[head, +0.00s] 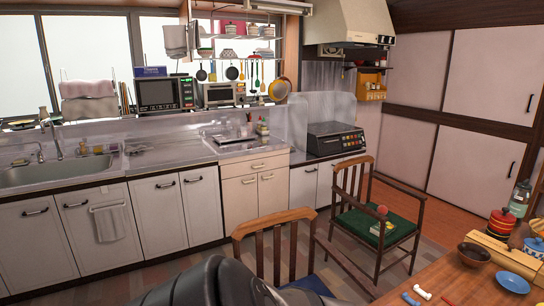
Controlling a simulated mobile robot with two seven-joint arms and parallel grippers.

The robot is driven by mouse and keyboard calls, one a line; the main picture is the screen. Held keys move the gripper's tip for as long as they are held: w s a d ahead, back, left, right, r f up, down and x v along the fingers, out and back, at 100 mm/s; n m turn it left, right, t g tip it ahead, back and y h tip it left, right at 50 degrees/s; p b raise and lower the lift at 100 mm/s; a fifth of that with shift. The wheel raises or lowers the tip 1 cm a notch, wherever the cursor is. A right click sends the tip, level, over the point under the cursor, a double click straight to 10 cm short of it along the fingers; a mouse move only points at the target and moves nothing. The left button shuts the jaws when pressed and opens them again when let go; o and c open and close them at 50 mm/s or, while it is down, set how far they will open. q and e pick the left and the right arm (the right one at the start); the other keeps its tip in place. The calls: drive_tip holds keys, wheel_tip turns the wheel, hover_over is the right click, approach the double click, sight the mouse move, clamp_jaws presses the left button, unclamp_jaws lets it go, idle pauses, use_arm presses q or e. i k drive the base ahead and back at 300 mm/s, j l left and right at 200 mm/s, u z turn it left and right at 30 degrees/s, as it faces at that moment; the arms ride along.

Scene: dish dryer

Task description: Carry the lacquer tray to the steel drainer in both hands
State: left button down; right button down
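The steel drainer (168,153) appears to be the ribbed steel surface right of the sink; it looks bare. I cannot make out the lacquer tray for certain in the head view. A small, flat, tray-like thing (232,138) with a dark top lies on the counter right of the drainer, too small to identify. Neither of my grippers is in view, so I cannot see what they hold.
The sink (55,174) is left of the drainer. A wooden chair (278,232) and a green-seated chair (378,224) stand between me and the counter. Floor shows before the cabinets.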

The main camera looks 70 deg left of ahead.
sight(168, 155)
drive_tip(key=k, duration=0.55)
drive_tip(key=k+u, duration=0.1)
drive_tip(key=u, duration=2.95)
drive_tip(key=i, duration=0.7)
drive_tip(key=i+l, duration=0.15)
drive_tip(key=i, duration=0.5)
drive_tip(key=i+u, duration=0.1)
drive_tip(key=i, duration=0.6)
